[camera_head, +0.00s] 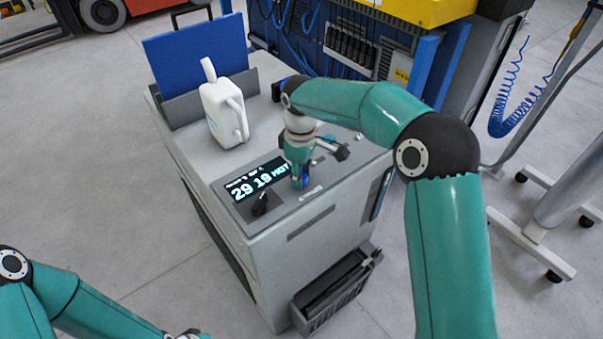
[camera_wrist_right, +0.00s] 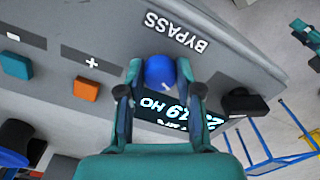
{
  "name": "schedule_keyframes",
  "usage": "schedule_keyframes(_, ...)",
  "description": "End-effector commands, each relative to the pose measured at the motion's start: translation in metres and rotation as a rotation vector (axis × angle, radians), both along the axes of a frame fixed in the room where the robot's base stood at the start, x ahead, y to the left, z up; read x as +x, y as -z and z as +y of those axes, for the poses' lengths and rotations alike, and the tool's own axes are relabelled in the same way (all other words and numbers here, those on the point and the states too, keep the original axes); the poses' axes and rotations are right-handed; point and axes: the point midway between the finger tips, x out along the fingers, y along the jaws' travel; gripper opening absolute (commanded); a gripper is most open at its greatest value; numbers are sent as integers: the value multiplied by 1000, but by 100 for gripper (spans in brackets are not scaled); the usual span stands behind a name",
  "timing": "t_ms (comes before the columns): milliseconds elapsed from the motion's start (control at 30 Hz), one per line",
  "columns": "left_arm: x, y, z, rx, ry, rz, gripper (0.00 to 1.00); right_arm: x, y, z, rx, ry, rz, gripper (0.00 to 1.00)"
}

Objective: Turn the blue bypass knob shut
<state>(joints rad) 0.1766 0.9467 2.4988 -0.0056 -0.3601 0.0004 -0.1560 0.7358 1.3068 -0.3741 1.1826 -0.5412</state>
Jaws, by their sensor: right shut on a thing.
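The blue bypass knob (camera_wrist_right: 160,72) sits on the grey panel beside the printed word BYPASS in the right wrist view. My right gripper (camera_wrist_right: 160,78) points down at the panel, with one finger on each side of the knob, shut on it. A pale mark shows on the knob's top. In the head view, the right gripper (camera_head: 300,178) stands over the front of the cart's panel and hides most of the knob. Of my left arm, only links show at the lower left; its end is cut off at the bottom edge, and its fingers cannot be made out.
The grey cart (camera_head: 300,238) carries a lit display (camera_head: 262,180), a black knob (camera_head: 260,203), a white jug (camera_head: 224,112) and a blue board (camera_head: 195,55). An orange button (camera_wrist_right: 87,88) is near the right gripper. A wheeled stand (camera_head: 550,215) is at right.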

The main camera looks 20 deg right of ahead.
Motion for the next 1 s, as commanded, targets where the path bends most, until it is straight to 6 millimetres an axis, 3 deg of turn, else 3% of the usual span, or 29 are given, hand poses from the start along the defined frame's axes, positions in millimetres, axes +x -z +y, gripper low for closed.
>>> schedule_keyframes(1000,0,7,0,0,0,0,40,2,-2,0,2,929,-8,0)
